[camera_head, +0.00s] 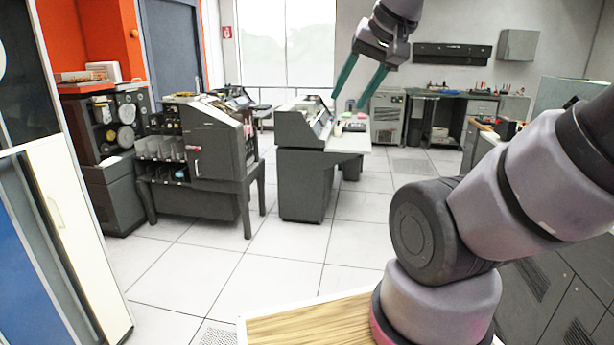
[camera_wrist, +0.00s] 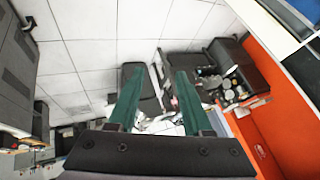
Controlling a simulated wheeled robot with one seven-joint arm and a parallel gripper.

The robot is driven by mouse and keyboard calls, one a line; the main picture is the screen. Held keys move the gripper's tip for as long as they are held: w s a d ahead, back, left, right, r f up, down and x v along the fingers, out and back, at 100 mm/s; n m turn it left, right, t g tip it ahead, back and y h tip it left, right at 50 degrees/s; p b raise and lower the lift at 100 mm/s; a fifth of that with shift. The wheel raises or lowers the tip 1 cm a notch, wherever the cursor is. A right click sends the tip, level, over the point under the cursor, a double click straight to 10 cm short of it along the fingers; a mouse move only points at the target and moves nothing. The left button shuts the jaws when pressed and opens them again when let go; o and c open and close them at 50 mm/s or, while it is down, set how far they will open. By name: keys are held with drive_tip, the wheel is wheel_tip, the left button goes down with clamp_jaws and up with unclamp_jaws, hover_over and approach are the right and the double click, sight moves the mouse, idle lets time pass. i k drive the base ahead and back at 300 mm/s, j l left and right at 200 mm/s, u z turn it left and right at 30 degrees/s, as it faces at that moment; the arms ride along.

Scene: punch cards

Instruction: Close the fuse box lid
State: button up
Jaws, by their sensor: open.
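A grey box (camera_head: 519,45) hangs on the back wall at the upper right of the head view. It may be the fuse box, but I cannot tell for certain. It is too small to tell how its lid stands. My gripper (camera_head: 348,101) is raised in the upper middle of the head view, with its two green fingers apart and nothing between them. It points down and is well apart from the grey box. The fingers also show spread in the wrist view (camera_wrist: 158,70), where I cannot make out a fuse box.
A dark card machine on legs (camera_head: 205,140) stands at left, and a grey desk unit (camera_head: 305,180) at centre. A dark workbench (camera_head: 450,110) lies below the grey box. A wooden top (camera_head: 300,325) is near me. White tiled floor (camera_head: 250,280) is clear in front.

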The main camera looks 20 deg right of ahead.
sight(505, 128)
drive_tip(key=i+z, duration=0.2)
drive_tip(key=z, duration=0.25)
drive_tip(key=i+z, duration=0.25)
drive_tip(key=z, duration=0.2)
drive_tip(key=i+j+z, duration=0.15)
drive_tip(key=z, duration=0.3)
drive_tip(key=i+j+z, duration=0.2)
drive_tip(key=z, duration=0.25)
drive_tip(key=i+j+u, duration=0.1)
drive_tip(key=i, duration=0.25)
drive_tip(key=i+j, duration=0.25)
drive_tip(key=i, duration=0.15)
drive_tip(key=i+j+u, duration=0.15)
drive_tip(key=i, duration=0.2)
